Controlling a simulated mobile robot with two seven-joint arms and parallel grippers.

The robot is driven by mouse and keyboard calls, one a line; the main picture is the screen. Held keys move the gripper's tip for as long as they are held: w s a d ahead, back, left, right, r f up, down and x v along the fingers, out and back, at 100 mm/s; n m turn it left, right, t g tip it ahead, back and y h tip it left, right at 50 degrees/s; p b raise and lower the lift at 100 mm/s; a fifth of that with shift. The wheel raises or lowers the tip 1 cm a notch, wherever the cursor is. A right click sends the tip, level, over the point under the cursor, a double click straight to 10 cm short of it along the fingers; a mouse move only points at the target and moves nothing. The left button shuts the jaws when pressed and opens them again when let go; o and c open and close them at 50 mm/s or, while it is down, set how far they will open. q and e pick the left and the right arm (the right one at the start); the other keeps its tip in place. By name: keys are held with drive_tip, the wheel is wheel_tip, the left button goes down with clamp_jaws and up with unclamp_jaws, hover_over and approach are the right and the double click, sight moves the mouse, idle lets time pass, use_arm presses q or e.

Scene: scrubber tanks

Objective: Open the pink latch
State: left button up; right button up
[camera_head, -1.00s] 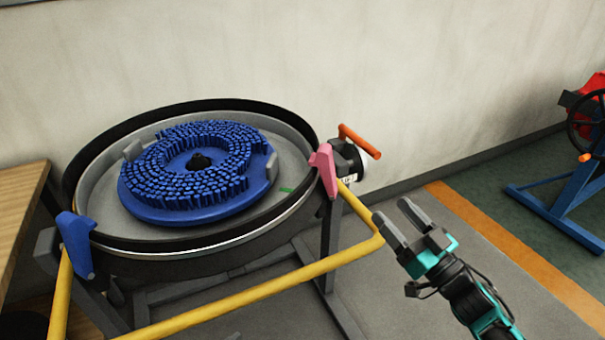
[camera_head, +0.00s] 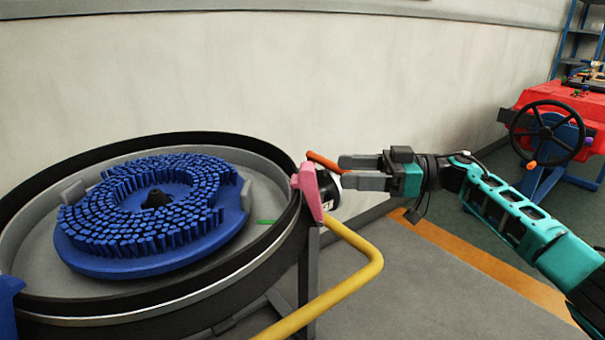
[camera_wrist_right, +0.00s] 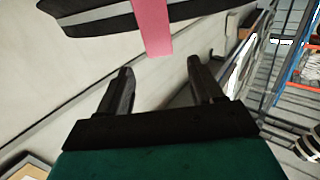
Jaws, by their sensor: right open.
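The pink latch (camera_head: 313,191) sits upright on the right side of the tank's rim in the head view. It also shows at the top of the right wrist view (camera_wrist_right: 153,25), beyond the fingertips. My right gripper (camera_head: 341,172) is open and empty, just to the right of the latch, with its fingers pointing left toward it. Its two fingers show apart in the right wrist view (camera_wrist_right: 160,72). The fingers overlap the orange-handled valve (camera_head: 325,164) in the head view. The round tank (camera_head: 270,265) holds a blue bristled brush disc (camera_head: 150,218). My left gripper is not in view.
A yellow rail (camera_head: 352,275) curves around the tank's right front. A blue latch (camera_head: 8,300) shows at the left edge. A red machine with a black handwheel (camera_head: 547,133) stands at the far right. The floor between is clear.

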sight(314, 171)
drive_tip(key=a, duration=0.3)
drive_tip(key=a+b, duration=0.1)
drive_tip(key=a, duration=0.5)
drive_tip(key=shift+w, duration=0.35)
drive_tip(key=shift+c, duration=0.5)
clamp_jaws()
